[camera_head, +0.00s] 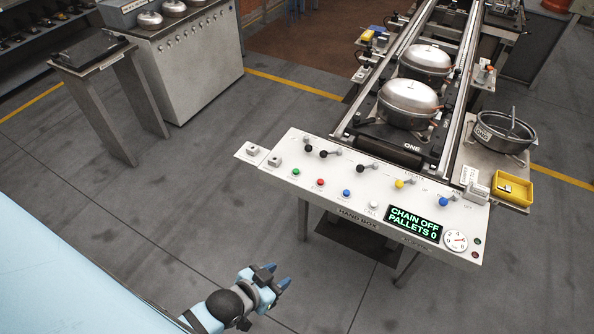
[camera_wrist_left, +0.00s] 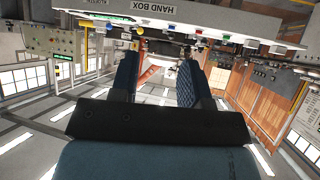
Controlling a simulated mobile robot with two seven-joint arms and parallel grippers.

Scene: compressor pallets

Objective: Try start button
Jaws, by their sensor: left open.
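The white hand box panel (camera_head: 330,196) stands at the front end of the conveyor. A green button (camera_head: 296,171) is at its left, followed by a red button (camera_head: 320,182) and a blue button (camera_head: 346,193). Their labels are too small to read. A display (camera_head: 414,222) reads "CHAIN OFF PALLETS 0". My left gripper (camera_head: 278,281) is open and empty, in front of the panel and apart from it. In the left wrist view its two blue fingers (camera_wrist_left: 158,78) stand apart, with the hand box (camera_wrist_left: 190,22) beyond them. My right gripper is not in view.
Levers with black, yellow and blue knobs line the panel's back. Silver compressors (camera_head: 408,100) sit on the conveyor behind it. A yellow tray (camera_head: 513,188) and a dark bowl (camera_head: 503,131) are at right. Bare grey floor (camera_head: 200,200) lies left of the panel.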

